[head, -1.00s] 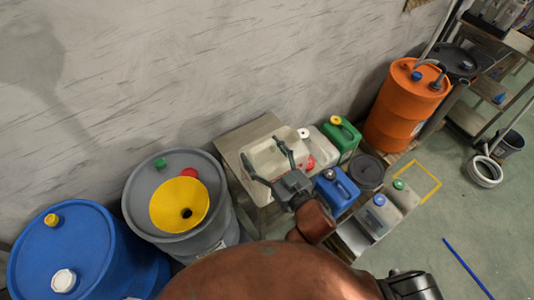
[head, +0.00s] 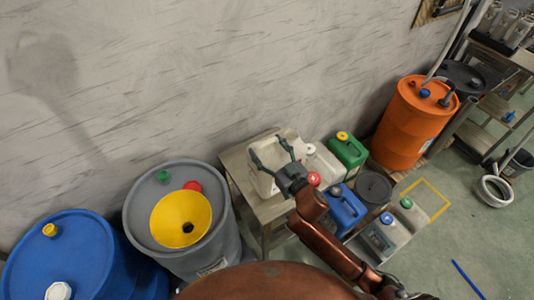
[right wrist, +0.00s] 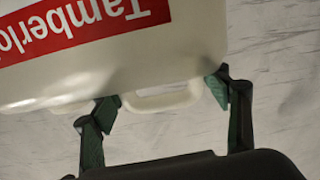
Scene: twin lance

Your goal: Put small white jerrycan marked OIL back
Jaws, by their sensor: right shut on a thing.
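A white jerrycan (head: 264,181) is between the fingers of my right gripper (head: 271,157), above or on the small metal table; I cannot tell whether it touches the top. In the right wrist view the white jerrycan (right wrist: 120,55) has a red label with upside-down white text starting "Tamberl". My right gripper (right wrist: 160,108) is shut on it, its green-padded fingers on either side of the handle. No OIL marking is readable. A second whitish jerrycan (head: 325,163) stands to its right, partly hidden. My left gripper is not in view.
The metal table (head: 236,163) stands against the wall. Right of it are a green jerrycan (head: 349,151), a blue jerrycan (head: 345,208), grey jerrycans (head: 384,239) and an orange drum (head: 412,125). A grey drum with a yellow funnel (head: 181,213) and a blue drum (head: 75,255) stand left.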

